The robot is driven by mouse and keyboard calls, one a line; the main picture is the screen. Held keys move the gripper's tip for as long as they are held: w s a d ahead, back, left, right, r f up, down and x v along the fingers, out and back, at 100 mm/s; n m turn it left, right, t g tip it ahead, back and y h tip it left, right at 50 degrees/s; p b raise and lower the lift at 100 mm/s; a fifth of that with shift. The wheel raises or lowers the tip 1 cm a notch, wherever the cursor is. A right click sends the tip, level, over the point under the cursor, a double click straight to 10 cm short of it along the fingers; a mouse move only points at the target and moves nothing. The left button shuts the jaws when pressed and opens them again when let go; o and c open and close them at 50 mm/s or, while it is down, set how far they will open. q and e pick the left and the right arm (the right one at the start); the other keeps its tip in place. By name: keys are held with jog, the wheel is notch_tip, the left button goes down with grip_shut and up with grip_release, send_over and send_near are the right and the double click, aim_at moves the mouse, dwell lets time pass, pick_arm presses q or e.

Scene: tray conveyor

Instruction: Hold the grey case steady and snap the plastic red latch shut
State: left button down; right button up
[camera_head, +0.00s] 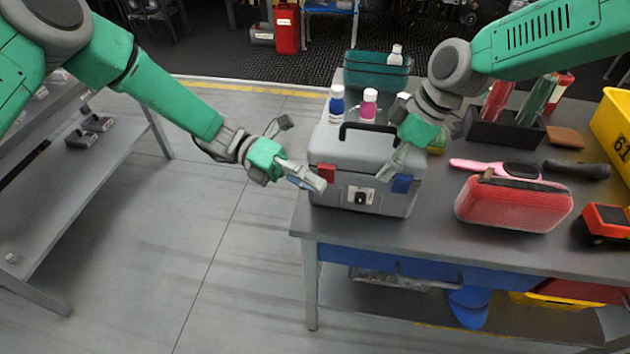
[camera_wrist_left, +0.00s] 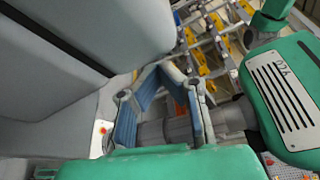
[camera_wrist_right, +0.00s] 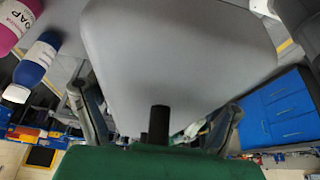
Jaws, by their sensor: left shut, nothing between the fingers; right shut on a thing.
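The grey case (camera_head: 345,150) stands upright on the table with its lid down and a black handle (camera_head: 350,130) on top. The red latch (camera_head: 327,173) is on the left of its front; I cannot tell whether it is fastened. A blue latch (camera_head: 401,184) is on the right, with a black clasp (camera_head: 361,199) between. My left gripper (camera_head: 318,185) is shut and empty at the red latch, seemingly near or touching it; its fingers also show in the left wrist view (camera_wrist_left: 160,85). My right gripper (camera_head: 393,168) is shut on the case near its right top edge; the grey case fills the right wrist view (camera_wrist_right: 180,60).
Behind the case stand a blue bottle (camera_head: 336,105) and a pink bottle (camera_head: 369,105). A red mesh case (camera_head: 512,207) and pink brush (camera_head: 490,166) lie to the right. The table's front edge (camera_head: 450,254) is close; open floor lies left.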

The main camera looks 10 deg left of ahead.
jog(key=shift+w, duration=0.1)
pick_arm(q)
jog(key=a, duration=0.9)
jog(key=shift+s+a, duration=0.15)
jog(key=shift+a, duration=0.2)
pick_arm(e)
jog(key=shift+r, duration=0.1)
pick_arm(q)
jog(key=shift+d+f, duration=0.1)
pick_arm(e)
jog(key=o, duration=1.7)
jog(key=shift+o, duration=0.2)
